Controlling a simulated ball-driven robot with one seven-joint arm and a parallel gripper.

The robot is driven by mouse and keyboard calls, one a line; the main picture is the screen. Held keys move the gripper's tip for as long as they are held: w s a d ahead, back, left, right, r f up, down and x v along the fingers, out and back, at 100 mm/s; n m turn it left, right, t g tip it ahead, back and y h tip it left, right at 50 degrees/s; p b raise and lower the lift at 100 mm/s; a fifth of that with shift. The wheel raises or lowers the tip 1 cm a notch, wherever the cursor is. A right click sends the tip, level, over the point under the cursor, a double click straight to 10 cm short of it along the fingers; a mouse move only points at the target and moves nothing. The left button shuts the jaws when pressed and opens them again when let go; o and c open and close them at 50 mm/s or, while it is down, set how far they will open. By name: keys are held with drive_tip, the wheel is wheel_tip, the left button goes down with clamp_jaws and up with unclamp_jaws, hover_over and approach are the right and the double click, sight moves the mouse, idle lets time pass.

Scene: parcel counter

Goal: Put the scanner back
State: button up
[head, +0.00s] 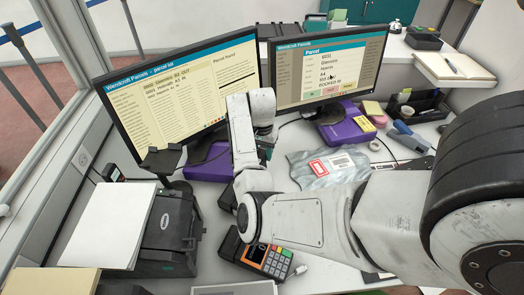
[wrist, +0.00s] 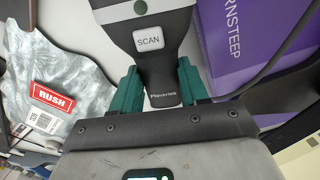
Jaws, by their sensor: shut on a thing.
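The scanner is a dark grey handheld with a white SCAN label (wrist: 149,39) and the word Plavertek on its handle. In the wrist view my gripper (wrist: 160,90) has green fingers on both sides of the handle and is shut on it. The scanner's upper end runs out of the top of that view. In the head view my arm hides most of the gripper and I cannot make out the scanner. A black stand-like piece (head: 162,160) rises left of my arm, in front of the left monitor; I cannot tell whether it is the scanner's holder.
A grey parcel with a red RUSH label (wrist: 52,97) lies right of my wrist in the head view (head: 322,170). Purple boxes (wrist: 250,40) sit under the monitors (head: 180,95). A printer (head: 170,235) with paper stands left; a card terminal (head: 262,258) lies in front.

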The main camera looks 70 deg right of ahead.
drive_tip(key=shift+f, duration=0.25)
drive_tip(key=o, duration=1.2)
wheel_tip(320, 180, up, 13)
drive_tip(key=shift+r+p, duration=0.15)
drive_tip(key=shift+p, duration=0.4)
